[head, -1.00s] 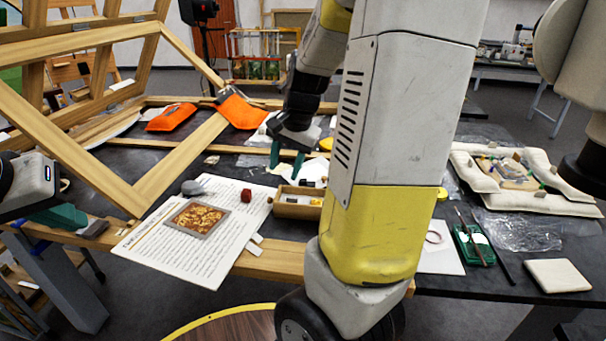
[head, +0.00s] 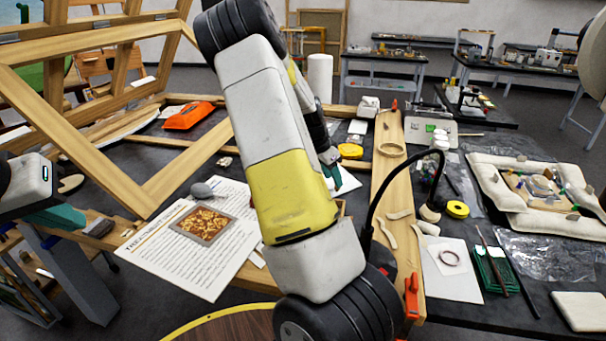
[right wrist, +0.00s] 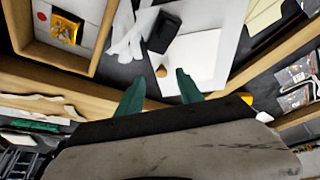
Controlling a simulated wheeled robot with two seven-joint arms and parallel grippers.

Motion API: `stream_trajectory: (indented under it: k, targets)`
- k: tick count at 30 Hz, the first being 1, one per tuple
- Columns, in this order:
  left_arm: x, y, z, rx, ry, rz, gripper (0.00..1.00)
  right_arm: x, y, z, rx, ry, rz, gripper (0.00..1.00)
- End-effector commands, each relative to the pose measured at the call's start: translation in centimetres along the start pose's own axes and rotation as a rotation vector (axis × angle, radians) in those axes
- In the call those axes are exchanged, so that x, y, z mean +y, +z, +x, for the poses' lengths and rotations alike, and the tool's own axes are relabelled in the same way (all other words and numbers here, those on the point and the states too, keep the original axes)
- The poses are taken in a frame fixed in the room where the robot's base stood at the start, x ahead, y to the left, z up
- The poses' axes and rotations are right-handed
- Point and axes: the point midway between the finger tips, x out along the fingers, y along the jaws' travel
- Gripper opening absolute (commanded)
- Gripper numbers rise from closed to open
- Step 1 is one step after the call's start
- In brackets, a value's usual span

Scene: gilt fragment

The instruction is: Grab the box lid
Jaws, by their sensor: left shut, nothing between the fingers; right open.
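I cannot make out a box lid for certain in either view. An open wooden box (right wrist: 88,65) with a gold packet (right wrist: 66,29) inside fills the top left of the right wrist view; in the head view my right arm covers nearly all of the small box. My right gripper (right wrist: 159,92) is open and empty, its green fingers apart below a white sheet (right wrist: 192,58) and a black block (right wrist: 163,33). In the head view it (head: 333,172) is partly hidden, above the table's middle. My left gripper (head: 62,217) is shut and empty at the left edge.
A text sheet (head: 190,262) with a framed gold-brown picture (head: 203,223) and a grey lump (head: 201,190) lies on the table. Large wooden frames (head: 100,170) stand at left. A wooden beam (head: 388,170) and black cable (head: 374,205) are right of my right arm.

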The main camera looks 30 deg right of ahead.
Motion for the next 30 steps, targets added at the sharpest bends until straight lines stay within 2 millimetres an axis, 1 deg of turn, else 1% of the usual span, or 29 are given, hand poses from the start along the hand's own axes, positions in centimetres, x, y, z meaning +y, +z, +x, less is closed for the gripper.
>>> stream_trajectory:
  k: [3, 7, 10, 17, 18, 20, 21, 23, 24, 30]
  targets:
    - [0.0, 0.0, 0.0, 0.0, 0.0, 0.0, 0.0, -0.1, -0.6, 1.9, -0.001, 0.002, 0.003, 0.43]
    - [0.0, 0.0, 0.0, 0.0, 0.0, 0.0, 0.0, -0.2, -0.7, 3.6, -0.001, 0.001, 0.0, 0.43]
    - [0.0, 0.0, 0.0, 0.0, 0.0, 0.0, 0.0, -0.2, -0.6, 4.3, 0.0, 0.0, 0.0, 0.43]
    - [0.0, 0.0, 0.0, 0.0, 0.0, 0.0, 0.0, -0.3, -0.6, 4.3, 0.0, -0.002, 0.0, 0.43]
    - [0.0, 0.0, 0.0, 0.0, 0.0, 0.0, 0.0, -0.3, -0.6, 4.3, 0.0, -0.002, 0.0, 0.36]
    - [0.0, 0.0, 0.0, 0.0, 0.0, 0.0, 0.0, -0.3, -0.6, 4.3, 0.0, -0.002, 0.0, 0.24]
    - [0.0, 0.0, 0.0, 0.0, 0.0, 0.0, 0.0, -0.2, -0.6, 4.3, 0.0, -0.002, 0.0, 0.16]
    - [0.0, 0.0, 0.0, 0.0, 0.0, 0.0, 0.0, -0.2, -0.6, 4.3, 0.0, -0.002, 0.0, 0.04]
    - [0.0, 0.0, 0.0, 0.0, 0.0, 0.0, 0.0, -0.2, -0.6, 4.3, 0.0, -0.002, 0.0, 0.0]
    - [0.0, 0.0, 0.0, 0.0, 0.0, 0.0, 0.0, -0.3, -0.6, 4.3, 0.0, -0.002, 0.0, 0.0]
